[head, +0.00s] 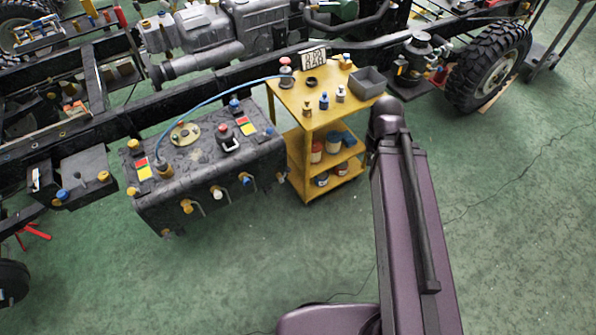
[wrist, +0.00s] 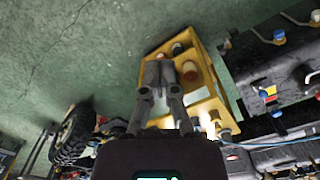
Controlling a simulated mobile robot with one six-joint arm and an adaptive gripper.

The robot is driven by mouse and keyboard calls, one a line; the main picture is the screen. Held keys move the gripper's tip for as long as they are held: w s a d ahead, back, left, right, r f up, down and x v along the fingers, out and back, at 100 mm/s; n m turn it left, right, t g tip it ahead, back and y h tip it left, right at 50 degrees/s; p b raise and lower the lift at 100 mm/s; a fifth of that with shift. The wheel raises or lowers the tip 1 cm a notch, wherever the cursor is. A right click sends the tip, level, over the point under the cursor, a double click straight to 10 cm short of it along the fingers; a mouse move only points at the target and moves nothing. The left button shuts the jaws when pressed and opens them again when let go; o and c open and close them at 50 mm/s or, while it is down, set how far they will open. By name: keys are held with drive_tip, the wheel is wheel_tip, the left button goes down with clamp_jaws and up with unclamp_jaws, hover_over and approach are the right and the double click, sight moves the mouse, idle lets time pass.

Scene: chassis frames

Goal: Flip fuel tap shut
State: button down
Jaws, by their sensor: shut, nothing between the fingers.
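The dark fuel tank (head: 205,180) stands at the left centre of the head view. Several small taps stick out of its front face: a yellow-ended one (head: 187,206), a white-ended one (head: 216,191), a blue-ended one (head: 246,177) and a pale one (head: 282,176). I cannot tell which is the fuel tap or how its lever is set. The tank also shows in the wrist view (wrist: 262,75), at the right edge. My gripper (wrist: 160,62) is shut and empty, apart from the tank, seen against the yellow cart. In the head view my arm hides the gripper.
The yellow cart (head: 284,97) stands right of the tank, with small fittings and a grey bin (head: 368,82) on top and cans below. A blue hose (head: 193,105) runs from tank to cart. The chassis rail (head: 190,90) lies behind. Green floor (head: 270,250) in front is clear.

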drive_tip(key=w+a+f+m+y+b, duration=0.3)
drive_tip(key=w+f+m+b, duration=0.4)
drive_tip(key=f+b, duration=0.6)
drive_tip(key=w+a+f+m+t+y+b, duration=0.1)
drive_tip(key=w+a+f+m+y+b, duration=0.3)
drive_tip(key=w+f+m+b, duration=0.4)
drive_tip(key=w+a+f+m+t+y+b, duration=0.1)
drive_tip(key=w+a+f+m+y+b, duration=0.2)
drive_tip(key=f+b, duration=1.5)
drive_tip(key=w+a+m+b, duration=0.1)
drive_tip(key=w+m+b, duration=0.3)
drive_tip(key=b, duration=0.4)
drive_tip(key=shift+w+a+m+y, duration=0.15)
drive_tip(key=shift+w+m+y, duration=0.25)
drive_tip(key=shift+m, duration=0.2)
drive_tip(key=shift+a+f, duration=0.1)
